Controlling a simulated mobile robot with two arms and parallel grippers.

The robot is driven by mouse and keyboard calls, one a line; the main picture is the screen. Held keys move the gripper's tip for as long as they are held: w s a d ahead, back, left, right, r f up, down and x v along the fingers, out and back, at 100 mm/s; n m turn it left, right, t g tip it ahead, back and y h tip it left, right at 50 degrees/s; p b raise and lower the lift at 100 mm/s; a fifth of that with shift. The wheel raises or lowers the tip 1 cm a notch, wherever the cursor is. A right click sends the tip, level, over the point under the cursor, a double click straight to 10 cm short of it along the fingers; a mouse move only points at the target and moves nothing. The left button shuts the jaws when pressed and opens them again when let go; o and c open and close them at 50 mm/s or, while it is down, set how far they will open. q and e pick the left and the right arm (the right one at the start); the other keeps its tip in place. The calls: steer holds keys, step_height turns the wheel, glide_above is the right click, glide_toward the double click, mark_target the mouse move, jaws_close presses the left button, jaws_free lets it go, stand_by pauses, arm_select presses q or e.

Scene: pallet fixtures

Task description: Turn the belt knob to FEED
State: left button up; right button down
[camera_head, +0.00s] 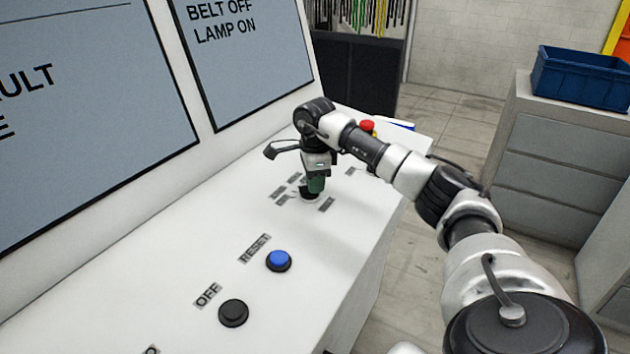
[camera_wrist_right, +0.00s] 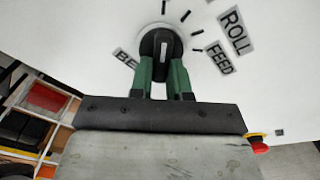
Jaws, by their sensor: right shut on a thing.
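The belt knob (camera_wrist_right: 162,43) is black with a white pointer mark, and stands on the white panel. In the right wrist view the mark runs roughly up and down the picture, not toward the FEED label (camera_wrist_right: 219,58) at its right. My right gripper (camera_wrist_right: 165,68) has its green fingers on both sides of the knob, shut on it. In the head view the right gripper (camera_head: 316,184) points down at the knob, which it mostly hides. My left gripper is not in view.
A ROLL label (camera_wrist_right: 237,31) lies beyond FEED. Nearer on the panel (camera_head: 130,270) are a blue RESET button (camera_head: 279,260) and a black OFF button (camera_head: 233,312). A red button (camera_head: 368,126) stands behind my right arm. Screens rise along the left.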

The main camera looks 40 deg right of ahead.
steer(key=m, duration=0.2)
steer(key=m+p, duration=0.1)
steer(key=m, duration=0.1)
steer(key=shift+s+a+r+m, duration=0.1)
steer(key=shift+s+a+m, duration=0.05)
steer(key=shift+m, duration=0.15)
steer(key=m, duration=0.4)
steer(key=shift+s+a, duration=0.1)
steer(key=shift+a, duration=0.15)
steer(key=m, duration=0.3)
steer(key=m+p, duration=0.1)
steer(key=shift+a+m, duration=0.25)
steer(key=shift+m, duration=0.15)
steer(key=shift+a+m, duration=0.15)
steer(key=shift+m, duration=1.75)
steer(key=c, duration=1.1)
jaws_free()
